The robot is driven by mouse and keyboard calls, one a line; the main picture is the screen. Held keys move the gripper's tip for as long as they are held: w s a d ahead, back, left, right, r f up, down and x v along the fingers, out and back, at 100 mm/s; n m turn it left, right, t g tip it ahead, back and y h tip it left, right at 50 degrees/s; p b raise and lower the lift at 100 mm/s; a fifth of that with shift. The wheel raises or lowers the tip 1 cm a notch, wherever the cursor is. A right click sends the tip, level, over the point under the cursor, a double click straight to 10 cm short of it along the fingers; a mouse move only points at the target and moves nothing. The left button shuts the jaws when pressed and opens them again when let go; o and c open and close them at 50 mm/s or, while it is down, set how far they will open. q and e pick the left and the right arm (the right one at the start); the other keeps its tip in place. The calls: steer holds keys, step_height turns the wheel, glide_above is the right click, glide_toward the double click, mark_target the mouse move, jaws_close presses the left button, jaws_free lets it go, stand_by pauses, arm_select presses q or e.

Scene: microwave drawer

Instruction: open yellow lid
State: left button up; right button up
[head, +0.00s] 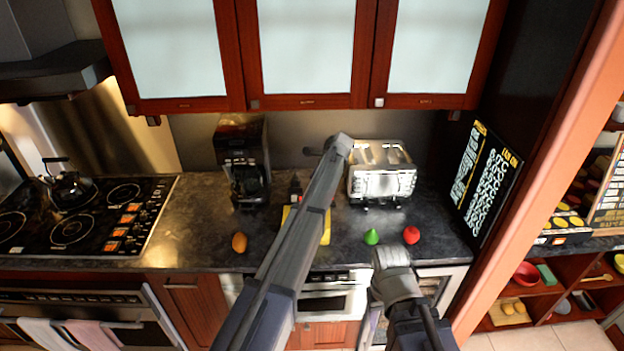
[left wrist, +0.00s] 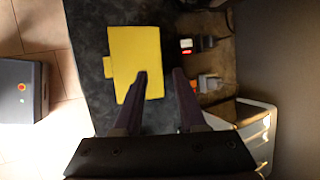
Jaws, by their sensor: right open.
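The yellow lid (head: 291,213) lies on the dark counter in the head view, partly hidden behind my left arm. In the left wrist view the yellow lid (left wrist: 130,55) is a flat rectangle with a small tab on its left edge. My left gripper (left wrist: 160,72) is open, with its two fingers apart. One fingertip overlaps the lid in the picture, and the other is beside its right edge; I cannot tell whether they touch. In the head view my right gripper (head: 390,258) is low, in front of the counter's edge; it is open and holds nothing visible.
A silver toaster (head: 381,172) and a coffee maker (head: 243,165) stand at the back. The stove (head: 75,220) is at left.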

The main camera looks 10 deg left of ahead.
arm_select(q)
steer(key=shift+p+v, duration=1.25)
steer(key=shift+v, duration=0.55)
steer(key=shift+s, duration=0.1)
steer(key=s+d+r+p, duration=0.2)
steer(key=s+d, duration=0.4)
steer(key=d, duration=0.6)
steer(key=shift+s+r, duration=0.2)
steer(key=shift+s, duration=0.1)
steer(key=shift+a, duration=0.1)
